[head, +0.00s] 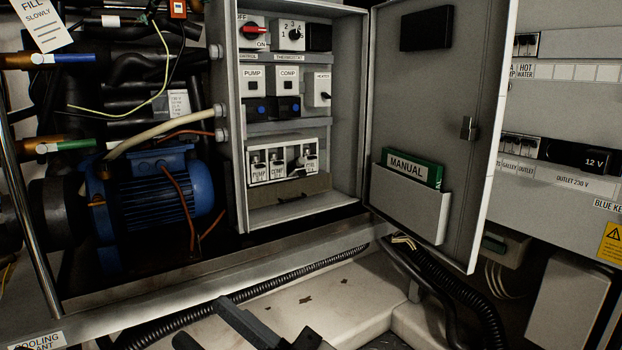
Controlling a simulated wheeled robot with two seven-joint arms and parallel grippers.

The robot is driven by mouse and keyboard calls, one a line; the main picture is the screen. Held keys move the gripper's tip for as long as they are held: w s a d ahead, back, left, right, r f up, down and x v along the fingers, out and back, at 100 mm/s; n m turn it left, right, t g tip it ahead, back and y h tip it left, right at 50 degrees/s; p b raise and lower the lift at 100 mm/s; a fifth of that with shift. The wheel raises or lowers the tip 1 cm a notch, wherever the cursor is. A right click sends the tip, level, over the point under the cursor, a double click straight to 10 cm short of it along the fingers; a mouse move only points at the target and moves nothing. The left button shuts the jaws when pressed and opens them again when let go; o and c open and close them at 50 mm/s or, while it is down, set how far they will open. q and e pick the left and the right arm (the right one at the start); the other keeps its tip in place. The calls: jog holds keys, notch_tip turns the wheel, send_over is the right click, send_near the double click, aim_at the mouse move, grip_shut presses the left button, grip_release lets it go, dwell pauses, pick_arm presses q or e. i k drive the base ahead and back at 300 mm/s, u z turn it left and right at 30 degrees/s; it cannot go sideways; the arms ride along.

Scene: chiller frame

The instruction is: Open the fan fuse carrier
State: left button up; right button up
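A row of white fuse carriers (256,166) sits low in the open grey control box. Small labels stand under them; the left one reads PUMP, and the right ones are too small to read surely. The rightmost carrier (306,161), which I take as the fan one, looks turned differently from its neighbours, with a dark gap beside it; I cannot tell how far it stands open. My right gripper (250,326) shows as dark parts at the bottom edge, below and apart from the carriers. My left gripper is out of view.
The box door (435,110) stands open to the right, with a MANUAL in its pocket (407,202). Switches (252,30) and relays fill the box above the carriers. A blue motor (165,190) and hoses are left. A metal ledge (200,275) runs below the box.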

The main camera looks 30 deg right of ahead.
aim_at(294, 170)
jog(key=z, duration=3.6)
jog(key=i, duration=0.1)
jog(key=u, duration=3.2)
jog(key=i, duration=1.1)
jog(key=u, duration=0.4)
